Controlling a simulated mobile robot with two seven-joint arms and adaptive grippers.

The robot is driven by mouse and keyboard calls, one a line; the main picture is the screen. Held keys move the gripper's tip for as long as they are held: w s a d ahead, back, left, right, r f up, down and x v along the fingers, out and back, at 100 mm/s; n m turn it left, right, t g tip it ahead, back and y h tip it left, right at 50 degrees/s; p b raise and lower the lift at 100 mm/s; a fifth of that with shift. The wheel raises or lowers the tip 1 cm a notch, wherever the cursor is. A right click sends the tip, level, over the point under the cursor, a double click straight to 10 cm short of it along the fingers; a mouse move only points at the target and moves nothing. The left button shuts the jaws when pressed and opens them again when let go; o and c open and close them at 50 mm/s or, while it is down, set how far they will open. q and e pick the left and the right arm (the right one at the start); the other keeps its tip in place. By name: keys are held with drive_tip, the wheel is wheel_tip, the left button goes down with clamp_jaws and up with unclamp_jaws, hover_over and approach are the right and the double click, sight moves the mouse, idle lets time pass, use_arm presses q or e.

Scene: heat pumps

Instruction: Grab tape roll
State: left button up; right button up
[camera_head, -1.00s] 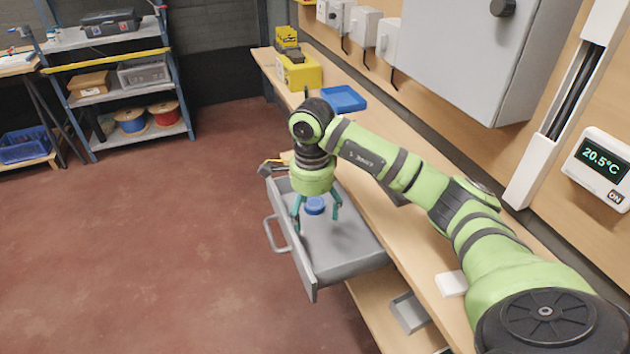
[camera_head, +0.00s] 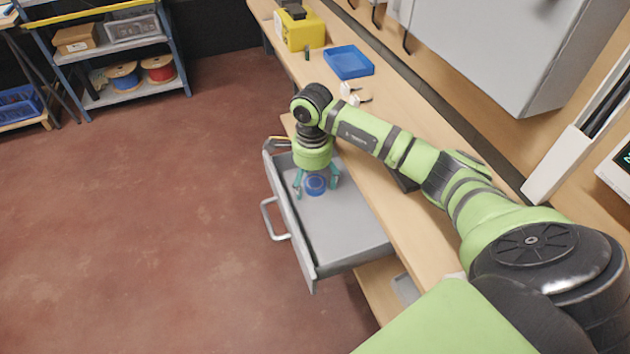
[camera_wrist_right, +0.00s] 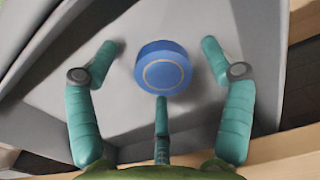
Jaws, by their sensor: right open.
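The tape roll (camera_head: 316,184) is blue and round and lies in the open grey drawer (camera_head: 345,225). In the right wrist view the tape roll (camera_wrist_right: 163,67) shows as a blue disc with a thin pale ring, on the drawer's grey floor. My right gripper (camera_head: 316,186) points down into the drawer with its teal fingers spread on either side of the roll. In the right wrist view the gripper (camera_wrist_right: 162,75) is open, with two fingers left and right of the roll and one below it. Contact with the roll cannot be made out. My left gripper is out of view.
The wooden workbench (camera_head: 385,150) runs beside the drawer, with a blue tray (camera_head: 348,62) and a yellow case (camera_head: 300,30) on it. The drawer's walls surround the gripper. A grey cabinet (camera_head: 500,45) hangs on the wall. Red floor (camera_head: 150,220) to the left is clear.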

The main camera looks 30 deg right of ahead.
drive_tip(key=c, duration=1.2)
